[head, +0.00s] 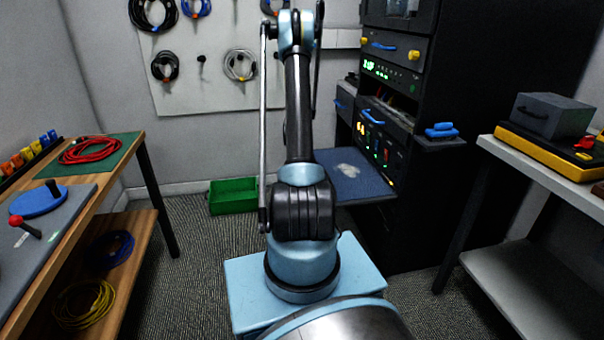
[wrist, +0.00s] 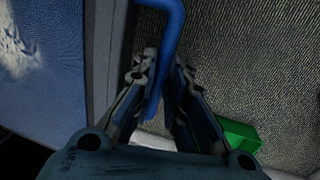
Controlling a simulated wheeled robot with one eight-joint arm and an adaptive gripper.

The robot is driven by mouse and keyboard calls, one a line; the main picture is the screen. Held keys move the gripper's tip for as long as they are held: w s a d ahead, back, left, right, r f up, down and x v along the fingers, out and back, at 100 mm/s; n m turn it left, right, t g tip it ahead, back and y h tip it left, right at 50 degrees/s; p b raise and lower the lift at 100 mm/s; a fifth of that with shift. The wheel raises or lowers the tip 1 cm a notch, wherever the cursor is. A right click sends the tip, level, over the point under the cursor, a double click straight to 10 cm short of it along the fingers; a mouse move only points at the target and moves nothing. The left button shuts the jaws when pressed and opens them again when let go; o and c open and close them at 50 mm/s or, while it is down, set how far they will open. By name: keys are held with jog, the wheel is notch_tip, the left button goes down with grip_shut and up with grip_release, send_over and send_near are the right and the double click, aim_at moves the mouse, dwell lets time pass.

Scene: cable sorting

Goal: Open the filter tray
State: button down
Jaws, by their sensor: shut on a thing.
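The filter tray (head: 374,187) is a flat blue-surfaced tray with a pale patch on it. In the head view it stands out from the lower front of the black rack, partly hidden by my arm. In the wrist view the tray (wrist: 62,92) is at the left, with its grey front edge running beside my gripper. A blue bar handle (wrist: 171,25) reaches down between the fingers. My gripper (wrist: 164,66) is shut on this handle. My gripper is hidden behind my arm in the head view.
The black rack (head: 462,130) holds other units with blue handles above the tray. A green bin (head: 232,205) sits on the floor left of my arm; it also shows in the wrist view (wrist: 240,135). Benches stand at left (head: 118,165) and right (head: 545,168).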

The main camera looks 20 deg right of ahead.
jog(key=shift+a, duration=0.2)
jog(key=c, duration=1.6)
grip_release()
notch_tip(320, 180, up, 12)
jog(key=a, duration=0.2)
jog(key=shift+w+f, duration=0.15)
jog(key=shift+w, duration=0.05)
jog(key=shift+a, duration=0.1)
